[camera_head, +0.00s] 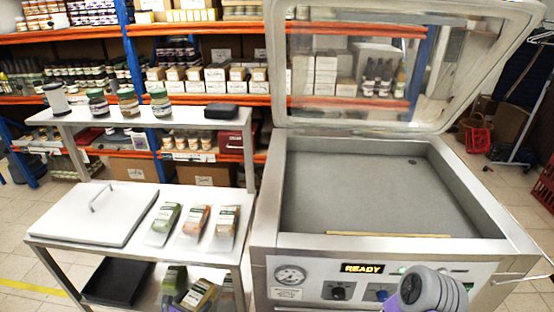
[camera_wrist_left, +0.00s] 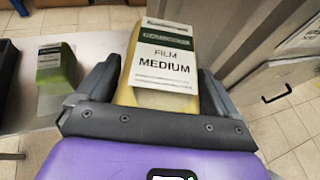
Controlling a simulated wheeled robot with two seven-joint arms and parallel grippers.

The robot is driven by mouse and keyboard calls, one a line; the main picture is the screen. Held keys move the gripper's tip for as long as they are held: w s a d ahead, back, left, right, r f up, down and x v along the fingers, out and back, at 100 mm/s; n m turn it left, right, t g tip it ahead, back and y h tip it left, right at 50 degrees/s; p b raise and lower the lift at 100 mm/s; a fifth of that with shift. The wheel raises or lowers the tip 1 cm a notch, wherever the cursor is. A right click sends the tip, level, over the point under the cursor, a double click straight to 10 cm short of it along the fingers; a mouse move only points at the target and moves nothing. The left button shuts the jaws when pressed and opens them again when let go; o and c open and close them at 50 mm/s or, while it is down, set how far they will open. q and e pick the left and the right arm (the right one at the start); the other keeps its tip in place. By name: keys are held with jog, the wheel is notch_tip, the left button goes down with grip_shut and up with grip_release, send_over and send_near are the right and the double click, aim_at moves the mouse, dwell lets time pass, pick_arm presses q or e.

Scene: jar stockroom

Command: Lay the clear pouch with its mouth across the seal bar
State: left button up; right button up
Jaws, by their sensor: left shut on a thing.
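My left gripper (camera_wrist_left: 160,90) is shut on a yellow-filled pouch (camera_wrist_left: 158,98) with a white label reading "FILM MEDIUM". In the head view this pouch (camera_head: 199,295) is low, beside the lower level of the steel cart; the gripper is barely visible there. The pouch's mouth cannot be made out. The seal bar (camera_head: 390,235) is a thin tan strip along the front inside edge of the open vacuum chamber (camera_head: 365,190). Nothing lies on the bar. The machine's panel shows "READY". My right gripper's fingers are out of view.
Three labelled pouches, green (camera_head: 165,218), orange (camera_head: 195,220) and brownish (camera_head: 226,222), lie on the cart top beside a white lid panel (camera_head: 95,225). A green pouch (camera_wrist_left: 58,68) stands left of the held one. The clear lid (camera_head: 350,60) is raised.

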pick_arm(q)
jog(key=s+d+r+m+g+h, duration=0.2)
jog(key=s+d+r+m, duration=0.1)
jog(key=r, duration=0.5)
jog(key=s+d+r+m+g+h, duration=0.2)
jog(key=s+d+r+m+h, duration=0.1)
jog(key=s+d+r, duration=0.3)
jog(key=shift+d+r+g+h, duration=0.3)
jog(key=shift+d+r, duration=0.65)
jog(key=shift+d, duration=0.2)
jog(key=shift+f, duration=0.1)
